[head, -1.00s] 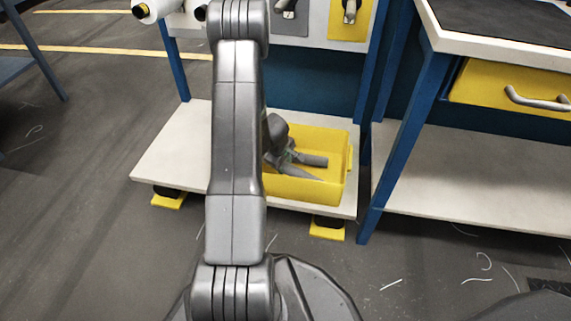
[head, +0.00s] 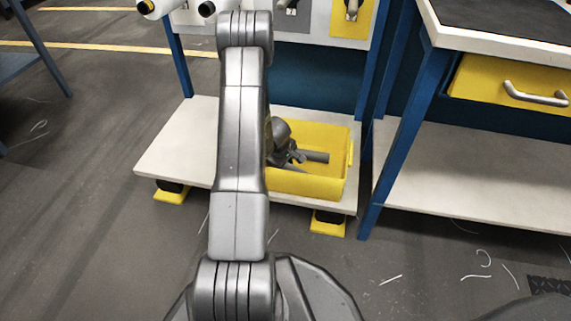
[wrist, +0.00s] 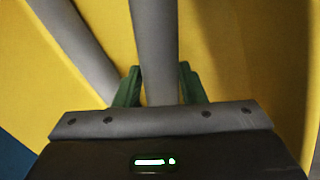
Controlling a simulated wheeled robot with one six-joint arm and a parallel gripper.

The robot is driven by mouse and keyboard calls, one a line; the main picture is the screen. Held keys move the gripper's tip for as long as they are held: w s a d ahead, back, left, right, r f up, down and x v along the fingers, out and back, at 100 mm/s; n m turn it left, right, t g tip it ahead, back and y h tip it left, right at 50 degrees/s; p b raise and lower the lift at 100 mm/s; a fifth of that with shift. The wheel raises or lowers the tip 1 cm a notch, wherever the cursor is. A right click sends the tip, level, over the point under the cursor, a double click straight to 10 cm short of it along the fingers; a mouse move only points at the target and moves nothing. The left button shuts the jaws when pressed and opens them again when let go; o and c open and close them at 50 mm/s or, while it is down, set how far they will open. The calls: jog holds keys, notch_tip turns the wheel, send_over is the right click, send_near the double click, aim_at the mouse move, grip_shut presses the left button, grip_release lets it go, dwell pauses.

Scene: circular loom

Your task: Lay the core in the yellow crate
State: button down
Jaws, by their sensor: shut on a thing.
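The yellow crate (head: 305,185) stands on the low white shelf in the head view, and its yellow inside fills most of the wrist view. My gripper (wrist: 158,88) is down inside the crate, its green fingers shut on a grey core (wrist: 155,45). The core is a plain grey tube running away from the fingers. A second grey core (wrist: 75,45) lies slanted to its left in the wrist view. In the head view a grey tube (head: 316,157) shows in the crate beside my gripper; I cannot tell which core it is. My arm hides the crate's left end.
The white shelf (head: 180,150) has free room left of the crate. A blue post (head: 395,150) stands right of the crate, with a bench and its yellow drawer (head: 510,88) beyond.

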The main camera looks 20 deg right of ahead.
jog(key=shift+f, duration=0.25)
jog(key=c, duration=0.8)
grip_release()
jog(key=shift+c, duration=0.2)
jog(key=p+v, duration=0.7)
jog(key=v, duration=0.6)
jog(key=shift+r, duration=0.35)
jog(key=shift+a, duration=0.1)
